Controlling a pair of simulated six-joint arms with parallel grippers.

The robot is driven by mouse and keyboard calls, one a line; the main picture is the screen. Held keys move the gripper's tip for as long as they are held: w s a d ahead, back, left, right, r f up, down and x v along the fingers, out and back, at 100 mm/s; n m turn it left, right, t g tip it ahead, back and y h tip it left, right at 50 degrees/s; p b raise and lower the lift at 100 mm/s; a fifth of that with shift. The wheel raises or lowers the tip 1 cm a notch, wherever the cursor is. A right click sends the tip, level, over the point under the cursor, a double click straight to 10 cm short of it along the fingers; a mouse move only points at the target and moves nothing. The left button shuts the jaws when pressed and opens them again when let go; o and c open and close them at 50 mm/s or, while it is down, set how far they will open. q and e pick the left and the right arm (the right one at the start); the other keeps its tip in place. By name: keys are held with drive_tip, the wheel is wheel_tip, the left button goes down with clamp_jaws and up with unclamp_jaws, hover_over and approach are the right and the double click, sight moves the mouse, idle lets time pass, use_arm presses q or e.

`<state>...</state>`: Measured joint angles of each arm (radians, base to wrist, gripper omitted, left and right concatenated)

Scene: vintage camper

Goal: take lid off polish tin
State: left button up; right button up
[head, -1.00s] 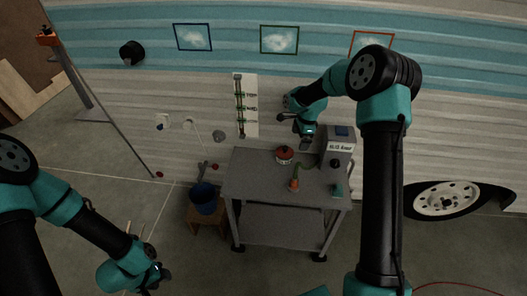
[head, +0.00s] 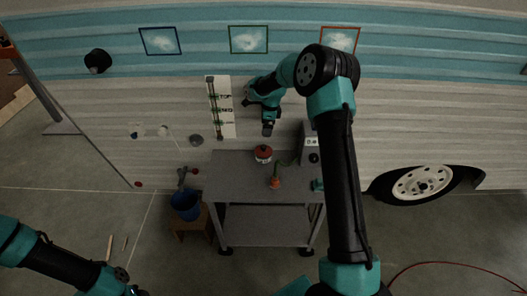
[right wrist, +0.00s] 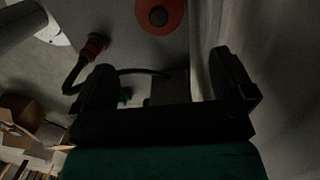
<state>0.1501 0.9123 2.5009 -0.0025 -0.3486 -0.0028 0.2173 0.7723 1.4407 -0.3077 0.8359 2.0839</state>
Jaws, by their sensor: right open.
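The red polish tin (head: 263,155) stands upright on the grey worktable (head: 238,190), near its back edge. Its round red top with a dark knob in the centre shows at the upper edge of the right wrist view (right wrist: 175,25), with the lid seemingly on. My right gripper (head: 268,131) hangs just above and behind the tin in the head view, apart from it. In the right wrist view its two fingers (right wrist: 160,62) are wide apart and empty, with the tin beyond the fingertips. My left gripper (head: 135,291) is at the bottom left edge, partly cut off.
A small orange object with a green curved part (head: 275,183) stands in front of the tin. A grey box (head: 309,143) stands at the table's right back. A blue bucket (head: 186,205) sits on a wooden stool left of the table. The camper wall is close behind.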

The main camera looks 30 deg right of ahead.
sight(264, 146)
drive_tip(key=f, duration=0.5)
drive_tip(key=a+f, duration=0.1)
drive_tip(key=f, duration=0.2)
drive_tip(key=shift+w+f, duration=0.2)
drive_tip(key=shift+w, duration=0.05)
drive_tip(key=shift+a+f, duration=0.15)
drive_tip(key=shift+f, duration=2.5)
drive_tip(key=c, duration=0.7)
